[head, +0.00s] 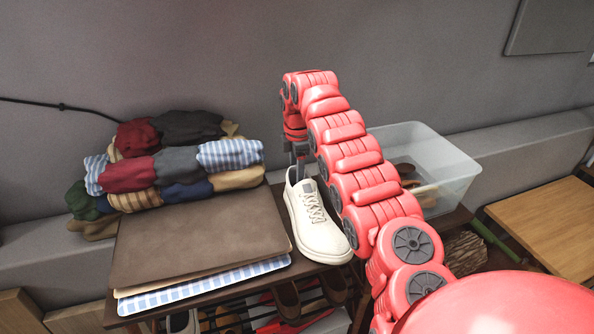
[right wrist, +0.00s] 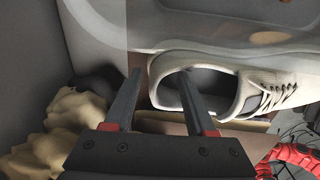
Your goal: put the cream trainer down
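The cream trainer (head: 318,228) sits upright between the brown folded cloth and the clear box in the head view, toe toward me, apparently resting on the rack top. In the right wrist view the trainer (right wrist: 255,80) lies with its opening toward the fingers. My right gripper (head: 298,168) is at its heel. In the right wrist view my right gripper (right wrist: 160,76) is open, with one finger inside the shoe opening and the other outside the heel. Gaps show between the fingers and the heel wall. My left gripper is out of view.
A brown folded cloth (head: 200,235) lies left of the trainer, with rolled clothes (head: 170,165) stacked behind. A clear plastic box (head: 440,165) stands close on the right. Shoes (head: 287,300) fill the rack below. A wooden table (head: 550,220) is at far right.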

